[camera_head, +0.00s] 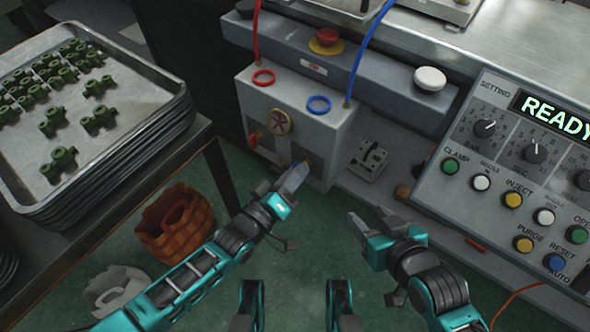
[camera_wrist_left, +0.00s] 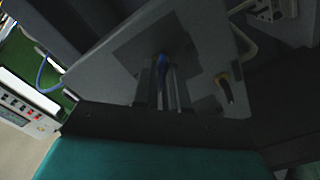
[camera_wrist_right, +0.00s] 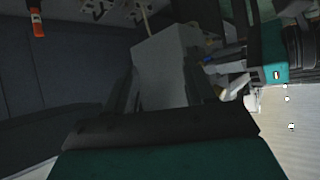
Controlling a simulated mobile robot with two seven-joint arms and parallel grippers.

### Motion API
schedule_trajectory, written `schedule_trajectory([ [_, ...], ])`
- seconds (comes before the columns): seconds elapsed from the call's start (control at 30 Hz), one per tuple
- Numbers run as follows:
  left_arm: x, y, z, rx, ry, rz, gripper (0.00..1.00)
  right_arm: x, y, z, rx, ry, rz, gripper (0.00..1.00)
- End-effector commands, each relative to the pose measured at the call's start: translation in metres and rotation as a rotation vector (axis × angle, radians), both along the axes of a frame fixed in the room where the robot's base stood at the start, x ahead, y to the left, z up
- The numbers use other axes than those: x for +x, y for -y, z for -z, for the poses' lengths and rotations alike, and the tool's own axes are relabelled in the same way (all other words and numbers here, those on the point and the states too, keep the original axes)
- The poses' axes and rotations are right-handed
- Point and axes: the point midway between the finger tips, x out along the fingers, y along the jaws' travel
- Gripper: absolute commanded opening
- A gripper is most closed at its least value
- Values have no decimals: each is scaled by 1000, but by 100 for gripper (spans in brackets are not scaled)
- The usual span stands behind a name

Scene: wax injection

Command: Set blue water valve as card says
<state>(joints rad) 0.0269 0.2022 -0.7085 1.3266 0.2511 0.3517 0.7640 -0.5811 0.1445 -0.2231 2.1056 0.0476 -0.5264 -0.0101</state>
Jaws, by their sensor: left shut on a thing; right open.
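The blue water valve handle (camera_wrist_left: 162,68) shows between my left gripper's fingers in the left wrist view. My left gripper (camera_head: 296,176) is shut on it at the lower front of the light grey box (camera_head: 318,105). In the head view the fingers hide most of the handle, so I cannot tell its exact angle. My right gripper (camera_head: 369,219) is open and empty, to the right of the left one and apart from the box. I cannot make out a setting card in these frames.
The box also carries a yellow handwheel (camera_head: 278,122), a red ring (camera_head: 263,78) and a blue ring (camera_head: 318,105). A control panel (camera_head: 470,150) reading READY stands at right. Stacked trays (camera_head: 150,125) with green parts and an orange basket (camera_head: 185,235) are at left.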

Motion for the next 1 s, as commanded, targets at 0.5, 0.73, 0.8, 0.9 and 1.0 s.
schedule_trajectory([
  [0.5,-1,0,-1,390,283,-1,0,-2,4,-9,-9,5,3,54],
  [0.73,0,0,0,534,386,0,0,-3,5,-7,-12,0,6,54],
  [0.8,0,0,0,570,412,0,0,-3,5,-8,-12,0,6,54],
  [0.9,-1,0,0,610,442,0,0,-3,5,-8,-12,0,7,54],
  [1.0,-1,0,0,641,465,1,0,-3,6,-9,-12,1,7,54],
])
